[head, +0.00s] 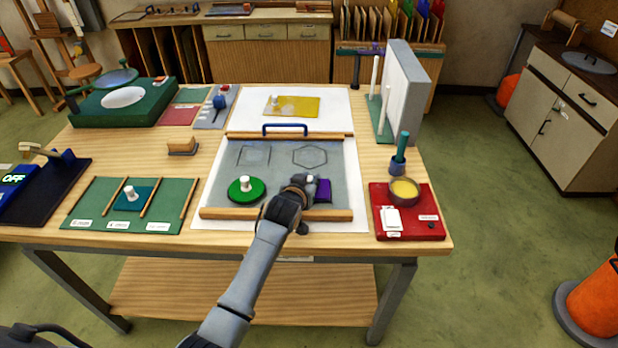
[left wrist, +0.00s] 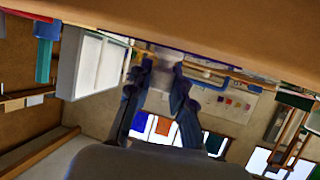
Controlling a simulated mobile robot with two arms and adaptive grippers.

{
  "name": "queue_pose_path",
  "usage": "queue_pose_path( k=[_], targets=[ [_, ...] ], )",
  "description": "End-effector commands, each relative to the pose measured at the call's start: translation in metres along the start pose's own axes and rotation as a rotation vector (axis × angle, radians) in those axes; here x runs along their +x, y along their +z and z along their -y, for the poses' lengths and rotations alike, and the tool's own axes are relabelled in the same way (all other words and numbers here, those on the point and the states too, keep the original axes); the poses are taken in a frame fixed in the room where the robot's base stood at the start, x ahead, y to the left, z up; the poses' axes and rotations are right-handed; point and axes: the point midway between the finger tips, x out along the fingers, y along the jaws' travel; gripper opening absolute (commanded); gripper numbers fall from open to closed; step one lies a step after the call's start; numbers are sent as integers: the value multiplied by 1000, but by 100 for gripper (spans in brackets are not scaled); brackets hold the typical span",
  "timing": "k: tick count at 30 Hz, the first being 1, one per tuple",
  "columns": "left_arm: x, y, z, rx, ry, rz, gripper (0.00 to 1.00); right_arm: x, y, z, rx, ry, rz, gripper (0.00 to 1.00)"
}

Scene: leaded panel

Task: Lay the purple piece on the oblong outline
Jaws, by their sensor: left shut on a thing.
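The purple piece (head: 323,190) is at the lower right of the grey panel (head: 282,172), partly hidden behind my left gripper (head: 300,188). That gripper is shut on the piece, apparently by its pale knob. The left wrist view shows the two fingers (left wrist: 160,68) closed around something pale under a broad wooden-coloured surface. I cannot tell whether the piece touches the panel. A square outline (head: 254,156) and a hexagon outline (head: 310,156) show on the panel's upper half. No oblong outline is visible; the gripper and piece cover that corner. My right gripper is not in view.
A green round piece (head: 246,189) with a white knob lies on the panel's lower left. Wooden strips (head: 230,213) edge the panel. A red tray (head: 410,228) with a yellow-filled pot (head: 404,191) stands at right. A green rack (head: 95,205) holds a teal piece (head: 128,200) at left.

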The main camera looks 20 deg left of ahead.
Motion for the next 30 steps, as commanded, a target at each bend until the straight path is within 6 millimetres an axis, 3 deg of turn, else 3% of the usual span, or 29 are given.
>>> queue_pose_path(
  k=[12,13,16,30],
  targets=[
    [3,6,0,0,0,-3,0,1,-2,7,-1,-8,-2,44],
    [3,6,0,0,0,-2,25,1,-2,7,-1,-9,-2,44],
    [2,6,0,0,0,-1,44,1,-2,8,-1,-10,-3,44],
    [-7,4,0,0,0,-1,44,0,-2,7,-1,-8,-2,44]
  ],
)
